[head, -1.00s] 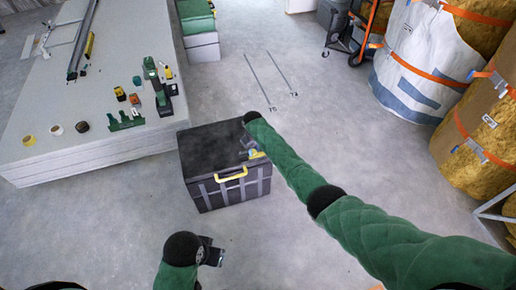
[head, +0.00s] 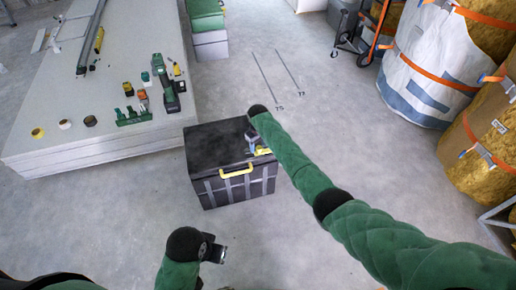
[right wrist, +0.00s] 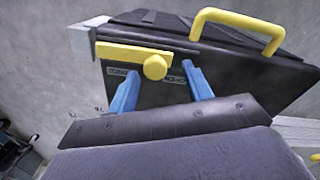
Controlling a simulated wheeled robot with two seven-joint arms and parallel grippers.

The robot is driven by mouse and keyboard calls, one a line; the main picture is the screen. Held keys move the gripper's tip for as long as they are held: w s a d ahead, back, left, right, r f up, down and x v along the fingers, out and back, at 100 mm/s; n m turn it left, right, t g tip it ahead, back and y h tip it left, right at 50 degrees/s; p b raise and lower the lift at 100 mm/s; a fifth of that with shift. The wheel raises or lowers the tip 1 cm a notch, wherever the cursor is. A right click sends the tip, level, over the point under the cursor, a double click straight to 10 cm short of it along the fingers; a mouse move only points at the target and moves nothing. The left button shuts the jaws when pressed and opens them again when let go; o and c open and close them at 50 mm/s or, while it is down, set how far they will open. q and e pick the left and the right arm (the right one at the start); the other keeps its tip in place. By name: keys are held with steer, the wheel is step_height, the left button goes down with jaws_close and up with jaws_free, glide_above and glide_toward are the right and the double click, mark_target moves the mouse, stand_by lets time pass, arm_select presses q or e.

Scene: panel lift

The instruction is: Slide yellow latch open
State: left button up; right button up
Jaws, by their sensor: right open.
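A black box (head: 215,150) with a yellow handle (head: 236,172) stands on the floor in the head view. In the right wrist view, the yellow latch (right wrist: 125,55) is a flat bar with a round knob (right wrist: 155,66) on the box's side. A label strip beside it is partly covered. My right gripper (right wrist: 161,85) is open. Its blue fingers are on either side below the knob, apart from it in the picture. The right gripper also shows at the box's right side in the head view (head: 258,148). My left gripper (head: 219,254) hangs in front of the box; its jaws are unclear.
A stack of pale boards (head: 60,150) with tools and tape rolls on top stands at left. Green and grey cases (head: 208,30) are behind it. Large wrapped rolls (head: 425,75) and a hand truck (head: 362,35) stand at right. The floor around the box is largely clear.

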steer(key=shift+r, duration=2.3)
